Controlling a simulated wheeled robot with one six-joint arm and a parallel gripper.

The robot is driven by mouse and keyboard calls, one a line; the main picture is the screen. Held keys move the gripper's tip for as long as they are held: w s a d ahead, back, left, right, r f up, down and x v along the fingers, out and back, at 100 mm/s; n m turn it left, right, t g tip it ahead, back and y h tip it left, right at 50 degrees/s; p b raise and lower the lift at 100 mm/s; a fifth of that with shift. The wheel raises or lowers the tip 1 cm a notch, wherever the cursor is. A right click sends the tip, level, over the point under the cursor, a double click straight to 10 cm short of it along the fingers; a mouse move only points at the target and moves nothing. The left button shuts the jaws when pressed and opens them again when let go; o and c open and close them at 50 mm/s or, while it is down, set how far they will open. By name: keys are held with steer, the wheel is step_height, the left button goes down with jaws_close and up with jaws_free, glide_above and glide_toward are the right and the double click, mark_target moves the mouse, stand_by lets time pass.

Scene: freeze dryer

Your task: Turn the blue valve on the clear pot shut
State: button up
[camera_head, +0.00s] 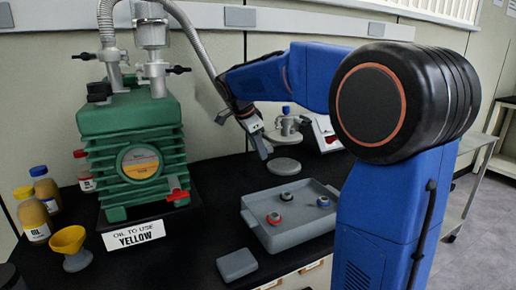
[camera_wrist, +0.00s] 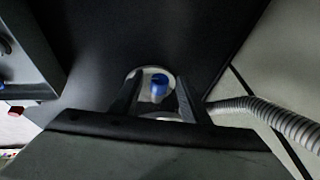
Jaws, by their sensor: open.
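The blue valve (camera_head: 286,110) tops a small pale pot (camera_head: 287,124) at the back of the black bench, in the middle of the head view. Little of the pot's clear wall can be made out. My gripper (camera_head: 262,146) points down just left of the pot in that view. In the wrist view the blue valve (camera_wrist: 159,83) shows between the two spread fingers of my gripper (camera_wrist: 158,78), over a pale round top. The fingers are open, with nothing held; I cannot tell whether they touch the valve. The lower part of the pot is hidden by my gripper there.
A grey round plate (camera_head: 283,165) lies in front of the pot. A grey tray (camera_head: 262,233) holds small red and blue-topped parts. A green pump (camera_head: 130,120), yellow funnel (camera_head: 70,243) and bottles stand left. A corrugated hose (camera_wrist: 270,115) runs right in the wrist view.

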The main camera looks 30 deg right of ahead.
steer(key=shift+c, duration=0.4)
jaws_close()
steer(key=c, duration=1)
jaws_free()
steer(key=c, duration=1)
jaws_free()
steer(key=shift+g, duration=0.3)
steer(key=c, duration=1)
jaws_free()
steer(key=shift+w+n+g, duration=0.25)
steer(key=shift+w+g, duration=0.05)
steer(key=shift+g, duration=0.95)
steer(key=shift+w+n+g, duration=0.25)
steer(key=shift+w+g, duration=0.05)
steer(key=shift+g, duration=0.95)
steer(key=c, duration=1)
jaws_free()
steer(key=c, duration=1)
jaws_free()
steer(key=shift+o, duration=0.4)
jaws_free()
